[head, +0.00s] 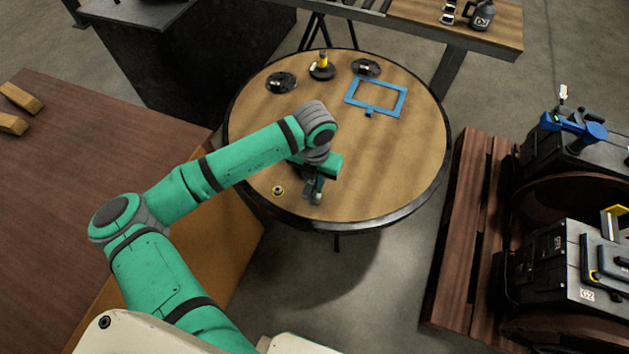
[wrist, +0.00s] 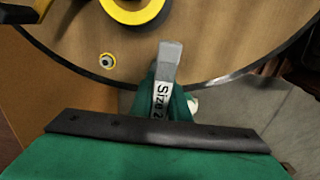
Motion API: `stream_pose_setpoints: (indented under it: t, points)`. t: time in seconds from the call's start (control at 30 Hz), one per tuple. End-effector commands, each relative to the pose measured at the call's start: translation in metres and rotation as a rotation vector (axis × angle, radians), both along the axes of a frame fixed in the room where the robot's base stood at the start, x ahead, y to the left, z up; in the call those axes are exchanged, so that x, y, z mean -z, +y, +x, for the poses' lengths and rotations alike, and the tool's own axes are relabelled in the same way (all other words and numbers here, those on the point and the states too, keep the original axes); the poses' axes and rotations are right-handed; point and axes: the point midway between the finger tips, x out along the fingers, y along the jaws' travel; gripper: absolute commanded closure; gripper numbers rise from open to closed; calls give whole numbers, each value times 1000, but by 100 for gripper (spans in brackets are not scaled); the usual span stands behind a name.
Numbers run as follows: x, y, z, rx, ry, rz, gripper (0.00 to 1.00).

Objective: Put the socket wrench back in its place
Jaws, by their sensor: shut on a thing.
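My gripper (head: 314,188) is over the near part of the round table, below the grey wrist of my green arm. In the wrist view it is shut on a grey bar with a white label reading "Size 2", partly cut off; this looks like the socket wrench (wrist: 168,65). The wrench points up the picture over the table's near edge. The jaws and the wrench's far parts are mostly hidden. A blue rectangular frame (head: 375,97) lies flat at the back right of the table. I cannot tell which spot is the wrench's place.
The round table (head: 410,165) also bears two dark discs (head: 281,82) (head: 366,67), a yellow-topped piece on a black base (head: 322,66) and a small yellow-ringed part (head: 278,190). A yellow and black round thing (wrist: 135,12) is cut off in the wrist view. The table's right side is clear.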

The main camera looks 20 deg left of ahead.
Motion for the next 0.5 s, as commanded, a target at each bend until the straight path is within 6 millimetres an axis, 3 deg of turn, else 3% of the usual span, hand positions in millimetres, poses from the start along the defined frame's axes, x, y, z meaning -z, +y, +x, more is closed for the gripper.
stream_pose_setpoints:
  t: [0.5]
  points:
    - [18, 0, 0, 0, 0, 0, 100]
